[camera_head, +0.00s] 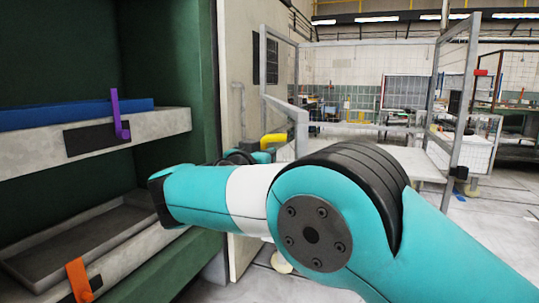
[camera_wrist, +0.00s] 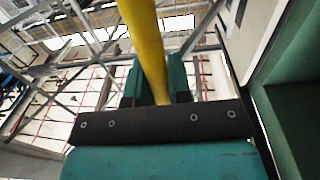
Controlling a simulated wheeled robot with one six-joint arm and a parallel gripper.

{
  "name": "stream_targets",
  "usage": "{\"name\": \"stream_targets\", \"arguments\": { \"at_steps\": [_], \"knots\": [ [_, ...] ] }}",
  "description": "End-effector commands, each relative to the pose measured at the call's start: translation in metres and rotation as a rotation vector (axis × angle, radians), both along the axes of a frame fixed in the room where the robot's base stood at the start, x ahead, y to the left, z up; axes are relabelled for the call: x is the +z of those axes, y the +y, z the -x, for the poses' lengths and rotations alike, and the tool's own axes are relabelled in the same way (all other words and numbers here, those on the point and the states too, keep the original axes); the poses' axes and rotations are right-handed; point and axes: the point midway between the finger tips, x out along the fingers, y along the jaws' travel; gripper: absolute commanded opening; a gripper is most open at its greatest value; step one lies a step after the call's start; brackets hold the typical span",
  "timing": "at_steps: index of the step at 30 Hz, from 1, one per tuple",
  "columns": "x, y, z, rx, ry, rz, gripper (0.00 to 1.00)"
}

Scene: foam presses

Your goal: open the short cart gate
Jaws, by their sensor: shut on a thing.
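A grey metal-framed cart (camera_head: 460,110) stands ahead, right of the green press. A yellow handle (camera_head: 272,139) shows at its left side, close to a grey post. I take it to belong to the short cart gate, whose outline I cannot clearly separate from the frame. My gripper (camera_head: 250,152) is at the handle, partly hidden behind my own arm. In the wrist view, the yellow handle (camera_wrist: 146,40) runs down between the dark green fingers of my gripper (camera_wrist: 158,82), which are shut on it.
A green press (camera_head: 165,80) stands close on the left, with a purple handle (camera_head: 119,115) on its upper shelf and an orange handle (camera_head: 79,279) on the lower one. A pale wall panel (camera_head: 232,60) is beside it. Pale floor is open at the right.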

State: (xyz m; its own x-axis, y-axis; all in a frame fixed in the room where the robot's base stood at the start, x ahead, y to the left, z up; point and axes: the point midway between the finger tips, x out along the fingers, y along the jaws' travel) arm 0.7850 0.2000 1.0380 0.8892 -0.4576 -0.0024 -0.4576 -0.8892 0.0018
Motion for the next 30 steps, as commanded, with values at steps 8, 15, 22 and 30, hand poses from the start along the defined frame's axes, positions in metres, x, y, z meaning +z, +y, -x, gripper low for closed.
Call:
{"name": "stream_targets", "arguments": {
  "at_steps": [8, 15, 22, 30],
  "knots": [
    [0.0039, -0.0018, -0.0017, -0.007, -0.008, 0.0, 0.0],
    [0.0046, -0.0027, -0.0021, -0.007, -0.009, -0.002, 0.35],
    [0.0026, -0.0018, -0.0017, -0.006, -0.006, 0.0, 0.44],
    [0.0011, 0.0026, 0.0034, -0.01, -0.005, -0.001, 0.44]
  ]
}}
